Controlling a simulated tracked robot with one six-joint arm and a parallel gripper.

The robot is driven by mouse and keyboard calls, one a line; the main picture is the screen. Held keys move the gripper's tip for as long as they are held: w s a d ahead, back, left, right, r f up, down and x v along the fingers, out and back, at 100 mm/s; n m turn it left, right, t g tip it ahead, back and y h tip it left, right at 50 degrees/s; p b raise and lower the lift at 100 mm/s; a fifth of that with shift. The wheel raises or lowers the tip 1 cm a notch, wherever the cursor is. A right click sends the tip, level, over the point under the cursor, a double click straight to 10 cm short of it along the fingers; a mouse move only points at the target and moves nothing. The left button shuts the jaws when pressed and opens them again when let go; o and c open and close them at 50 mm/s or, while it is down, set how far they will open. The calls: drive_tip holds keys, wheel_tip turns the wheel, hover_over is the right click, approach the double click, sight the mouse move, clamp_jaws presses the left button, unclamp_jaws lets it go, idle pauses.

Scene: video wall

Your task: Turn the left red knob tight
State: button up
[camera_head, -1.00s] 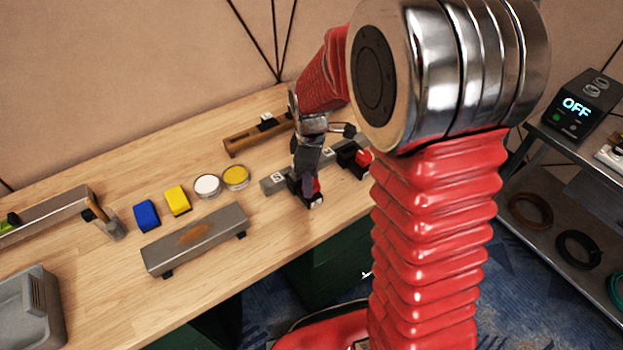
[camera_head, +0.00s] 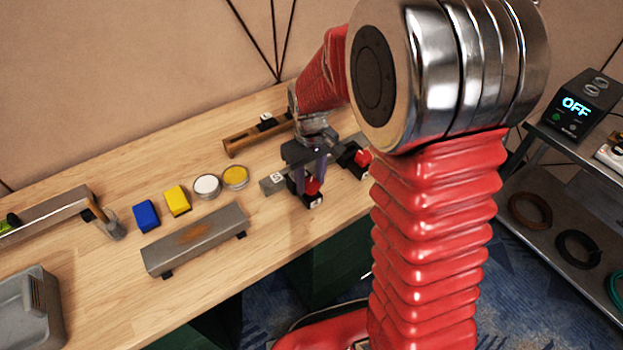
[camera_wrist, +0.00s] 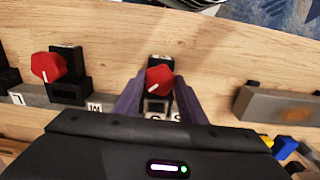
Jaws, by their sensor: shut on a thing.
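The left red knob (camera_head: 312,187) sits on a small black clamp near the front of the workbench. My gripper (camera_head: 306,176) points down over it, a finger on each side. In the wrist view the same red knob (camera_wrist: 160,78), with a white pointer mark, lies between the two fingers (camera_wrist: 158,92). My gripper is shut on this knob. A second red knob (camera_head: 363,157) on another black clamp stands to the right, partly hidden by my arm. In the wrist view that second knob (camera_wrist: 48,66) is at the left, apart from the fingers.
A grey rusty plate (camera_head: 196,240) lies left of the clamps. Behind it are yellow and white round tins, a yellow block (camera_head: 177,200) and a blue block (camera_head: 146,216). A brown wooden tool (camera_head: 243,143) lies behind the clamps. A grey bin (camera_head: 30,308) stands front left.

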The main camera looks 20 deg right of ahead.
sight(310, 182)
drive_tip(key=m, duration=0.5)
drive_tip(key=shift+w+r+m, duration=0.1)
drive_tip(key=shift+w+m, duration=0.1)
drive_tip(key=shift+m, duration=0.1)
drive_tip(key=m, duration=0.5)
idle(0.4)
drive_tip(key=o, duration=1)
drive_tip(key=shift+s, duration=0.1)
wheel_tip(310, 182, up, 14)
drive_tip(key=shift+f, duration=0.2)
idle(0.3)
